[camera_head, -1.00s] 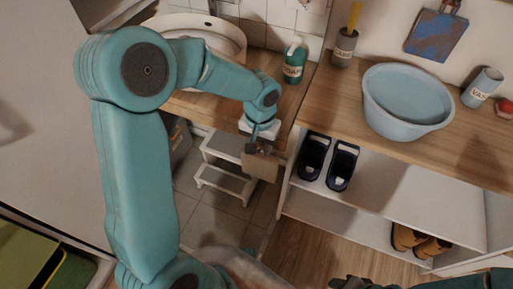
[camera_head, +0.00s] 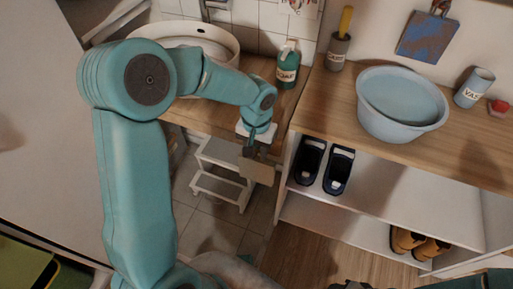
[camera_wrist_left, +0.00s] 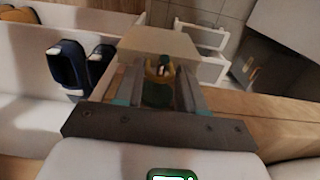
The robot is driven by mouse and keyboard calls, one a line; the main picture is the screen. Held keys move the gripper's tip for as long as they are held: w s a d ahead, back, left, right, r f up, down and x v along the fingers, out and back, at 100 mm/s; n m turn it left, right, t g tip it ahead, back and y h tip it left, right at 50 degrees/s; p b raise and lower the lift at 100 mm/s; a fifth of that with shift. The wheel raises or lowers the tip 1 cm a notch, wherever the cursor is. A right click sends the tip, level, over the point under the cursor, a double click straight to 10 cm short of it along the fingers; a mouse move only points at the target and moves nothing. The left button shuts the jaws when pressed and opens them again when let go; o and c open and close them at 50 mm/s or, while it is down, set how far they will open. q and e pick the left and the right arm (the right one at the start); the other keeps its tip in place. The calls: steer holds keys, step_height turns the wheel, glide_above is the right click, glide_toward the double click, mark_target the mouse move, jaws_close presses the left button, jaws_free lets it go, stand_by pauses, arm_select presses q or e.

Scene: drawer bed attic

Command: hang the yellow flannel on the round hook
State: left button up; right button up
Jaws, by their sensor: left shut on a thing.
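My left gripper (camera_head: 253,150) is shut on a flat, pale tan-yellow piece, which I take for the yellow flannel (camera_head: 260,173). It hangs below the fingers, in front of the cabinet's left end. In the left wrist view the flannel (camera_wrist_left: 158,43) spreads beyond the fingertips, and a small yellow part (camera_wrist_left: 158,68) shows between the fingers of the left gripper (camera_wrist_left: 158,88). I cannot make out a round hook for certain. My right gripper (camera_head: 350,284) barely shows at the bottom edge.
A green soap bottle (camera_head: 287,65) stands by the sink (camera_head: 195,32). Below are dark shoes (camera_head: 339,170), brown shoes (camera_head: 405,239) and a white step stool (camera_head: 222,170).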

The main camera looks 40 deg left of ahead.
arm_select(q)
steer(key=o, duration=0.8)
steer(key=shift+r, duration=0.1)
step_height(320, 180, up, 16)
steer(key=p, duration=0.3)
steer(key=shift+r, duration=0.1)
steer(key=d+f+m+h+p, duration=0.1)
steer(key=d+f+h+p, duration=0.15)
steer(key=d+f, duration=0.55)
steer(key=shift+h, duration=0.75)
steer(key=s+d+f+p, duration=0.2)
steer(key=s+f, duration=0.3)
steer(key=s+d+f+p, duration=0.2)
steer(key=s+f, duration=0.3)
steer(key=f, duration=0.1)
steer(key=s+d+f+p, duration=0.2)
steer(key=s+d+f, duration=0.1)
steer(key=s+f, duration=0.2)
steer(key=shift+s+f, duration=0.25)
steer(key=shift+s, duration=0.1)
